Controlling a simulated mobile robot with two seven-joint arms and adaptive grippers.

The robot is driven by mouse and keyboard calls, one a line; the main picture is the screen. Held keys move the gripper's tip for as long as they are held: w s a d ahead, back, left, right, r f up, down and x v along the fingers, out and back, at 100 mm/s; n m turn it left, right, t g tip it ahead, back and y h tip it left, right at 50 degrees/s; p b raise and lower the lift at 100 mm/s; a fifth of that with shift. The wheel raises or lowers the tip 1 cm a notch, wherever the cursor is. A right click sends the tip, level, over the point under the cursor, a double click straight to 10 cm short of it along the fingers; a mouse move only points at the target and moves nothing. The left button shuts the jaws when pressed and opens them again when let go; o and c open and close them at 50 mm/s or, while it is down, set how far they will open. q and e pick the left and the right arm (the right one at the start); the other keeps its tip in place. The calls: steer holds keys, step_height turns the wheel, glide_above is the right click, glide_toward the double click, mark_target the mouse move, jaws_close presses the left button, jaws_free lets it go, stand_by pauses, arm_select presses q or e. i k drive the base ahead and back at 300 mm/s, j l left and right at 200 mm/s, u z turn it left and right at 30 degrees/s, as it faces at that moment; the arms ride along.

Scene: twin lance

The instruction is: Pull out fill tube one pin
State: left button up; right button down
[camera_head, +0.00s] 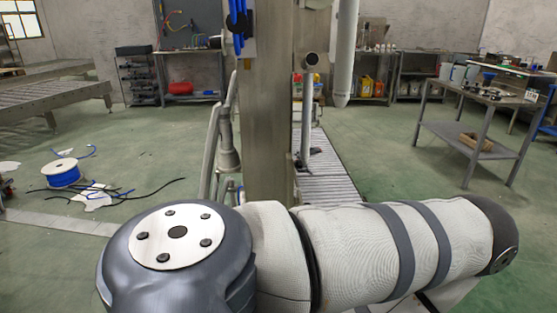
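A steel column (270,110) stands in the middle, with metal tubes around it. A slim upright tube (305,120) with a round dark-ended piece at its top stands just right of the column. A thicker pale tube (343,55) with a tapered lower end hangs further right. Bent metal tubes (215,150) run down at the column's left. I cannot tell which of these is fill tube one, and I can make out no pin. Neither gripper shows. One of my arms, grey and white, crosses the bottom of the view and hides what is below.
A roller conveyor (325,172) runs behind the column. A metal table (478,100) with items on it stands at the right. A blue cable spool (62,173) and loose cables lie on the green floor at the left. Open floor (385,160) lies between conveyor and table.

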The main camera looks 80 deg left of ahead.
mark_target(298, 164)
steer(key=i+u, duration=0.15)
steer(key=u, duration=0.25)
steer(key=i+l+u, duration=0.1)
steer(key=u, duration=0.3)
steer(key=i+l+u, duration=0.2)
steer(key=u, duration=0.2)
steer(key=i+l+u, duration=0.1)
steer(key=u, duration=0.3)
steer(key=i+l+u, duration=0.1)
steer(key=l+u, duration=0.15)
steer(key=u, duration=0.15)
steer(key=i+l+u, duration=0.1)
steer(key=u, duration=0.3)
steer(key=l+u, duration=0.35)
steer(key=i+l+u, duration=0.15)
steer(key=u, duration=0.25)
